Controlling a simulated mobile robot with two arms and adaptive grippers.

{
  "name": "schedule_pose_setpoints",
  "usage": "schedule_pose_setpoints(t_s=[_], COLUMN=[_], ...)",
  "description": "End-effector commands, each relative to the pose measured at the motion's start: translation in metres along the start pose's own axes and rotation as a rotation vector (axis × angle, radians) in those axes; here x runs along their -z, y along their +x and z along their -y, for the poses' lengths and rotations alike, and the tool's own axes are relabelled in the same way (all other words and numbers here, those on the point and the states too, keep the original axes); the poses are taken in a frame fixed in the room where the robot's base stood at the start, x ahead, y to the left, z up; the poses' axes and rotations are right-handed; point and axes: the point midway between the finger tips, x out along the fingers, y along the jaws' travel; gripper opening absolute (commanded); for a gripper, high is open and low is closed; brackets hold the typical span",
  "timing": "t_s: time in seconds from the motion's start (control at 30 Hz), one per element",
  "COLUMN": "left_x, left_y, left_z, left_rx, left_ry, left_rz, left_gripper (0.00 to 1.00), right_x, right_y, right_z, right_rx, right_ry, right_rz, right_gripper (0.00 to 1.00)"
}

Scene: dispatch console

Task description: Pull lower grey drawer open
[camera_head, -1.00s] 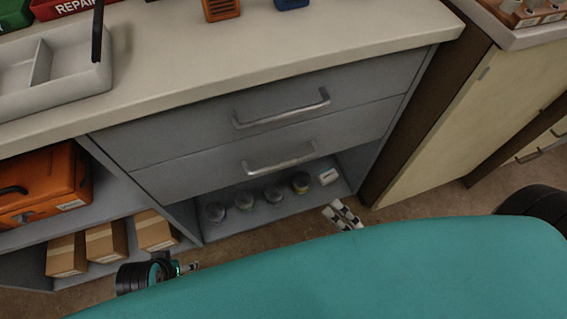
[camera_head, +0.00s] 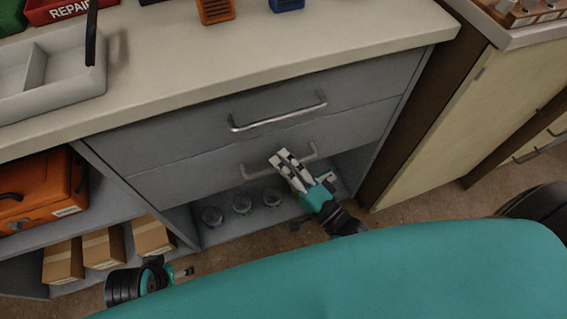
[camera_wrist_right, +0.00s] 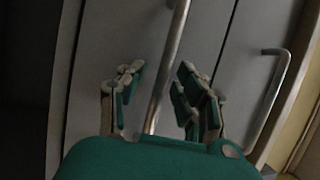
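The lower grey drawer (camera_head: 190,178) is closed beneath the upper grey drawer (camera_head: 190,140). Its metal bar handle (camera_head: 256,174) is partly covered by my right gripper (camera_head: 284,158). In the right wrist view, this handle (camera_wrist_right: 170,65) passes between the two spread fingers of the gripper (camera_wrist_right: 160,74), with gaps on both sides. The right gripper is open and not clamped on the bar. My left gripper (camera_head: 184,272) shows only a small part, low at the left and away from the drawers; its fingers cannot be made out.
The upper drawer's handle (camera_head: 278,117) sits just above; it also shows in the wrist view (camera_wrist_right: 268,100). Below the drawers is an open shelf with several round jars (camera_head: 242,203). Cardboard boxes (camera_head: 103,248) and an orange case (camera_head: 40,190) fill the left shelves. The countertop (camera_head: 240,60) overhangs.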

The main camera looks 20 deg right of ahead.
Motion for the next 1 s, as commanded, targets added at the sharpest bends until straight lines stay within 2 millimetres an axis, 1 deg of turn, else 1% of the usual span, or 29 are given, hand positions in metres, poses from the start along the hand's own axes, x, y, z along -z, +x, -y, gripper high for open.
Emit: schedule_pose_setpoints(t_s=[0.17,0.2,0.4,0.47,1.0], left_x=[-0.0024,-0.0023,-0.002,-0.002,0.0017], left_y=[0.0003,0.0004,0.0008,0.001,0.0006], left_z=[-0.0001,-0.0001,0.0,0.0,0.0008], left_rx=[0.0,0.0,0.0,0.0,0.002], left_ry=[0.0,0.0,0.0,0.0,0.001], left_rz=[0.005,0.005,0.003,0.003,-0.004], left_gripper=[0.68,0.68,0.68,0.68,0.68], right_x=[-0.0001,-0.0001,0.0,0.0,-0.0002], right_y=[0.0002,0.0001,0.0,0.0,-0.0011], right_z=[-0.0001,-0.0001,0.0,0.0,-0.0009], right_rx=[0.0,0.0,0.0,0.0,-0.003], right_ry=[0.0,0.0,0.0,0.0,-0.001], right_rz=[0.0,0.0,0.0,0.0,0.0], right_gripper=[0.34,0.33,0.07,0.0,0.0])
